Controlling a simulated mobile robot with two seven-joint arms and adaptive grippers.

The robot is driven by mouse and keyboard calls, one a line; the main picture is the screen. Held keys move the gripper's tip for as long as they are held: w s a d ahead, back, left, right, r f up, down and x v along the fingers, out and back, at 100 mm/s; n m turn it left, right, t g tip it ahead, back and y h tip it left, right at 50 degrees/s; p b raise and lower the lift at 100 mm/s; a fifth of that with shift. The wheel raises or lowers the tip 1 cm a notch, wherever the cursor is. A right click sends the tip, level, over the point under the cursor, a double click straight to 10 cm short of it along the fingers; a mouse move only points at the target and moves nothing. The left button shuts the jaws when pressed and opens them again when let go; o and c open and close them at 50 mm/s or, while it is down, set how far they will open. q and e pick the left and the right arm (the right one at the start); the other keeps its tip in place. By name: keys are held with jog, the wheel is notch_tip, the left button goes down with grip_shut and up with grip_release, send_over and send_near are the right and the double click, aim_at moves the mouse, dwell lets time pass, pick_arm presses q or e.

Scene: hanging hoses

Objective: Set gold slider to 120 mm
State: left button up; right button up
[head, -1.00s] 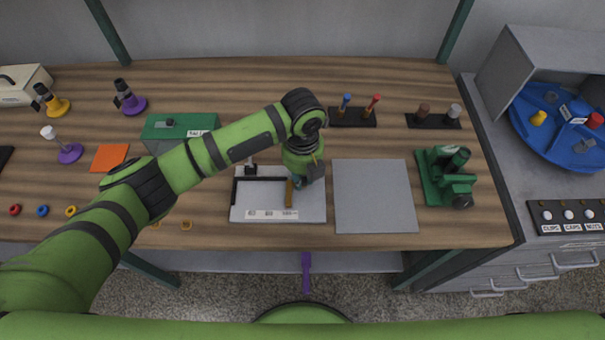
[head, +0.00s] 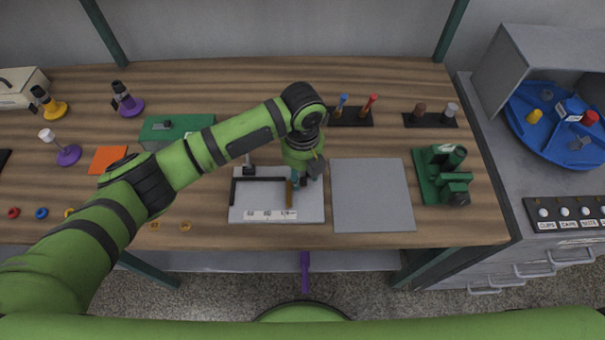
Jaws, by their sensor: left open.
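The gold slider (head: 289,194) is a narrow upright-looking bar on a white board (head: 240,213) with a black rail (head: 262,179) along its back. A white label strip (head: 269,215) runs along the board's front; its marks are too small to read. My left gripper (head: 298,181) is open, pointing down at the right end of the rail, right beside the gold slider. The arm hides part of the slider's far end, and I cannot tell whether the fingers touch it. My right gripper is not in view.
A grey mat (head: 371,195) lies to the right of the board, with a green device (head: 441,175) beyond it. A green box (head: 178,129) stands behind my left arm. Screwdrivers in a black holder (head: 350,117) stand behind the gripper.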

aim_at(303, 180)
pick_arm(q)
notch_tip(303, 180, up, 11)
jog(key=shift+f, duration=0.2)
jog(key=shift+f, duration=0.1)
dwell(0.5)
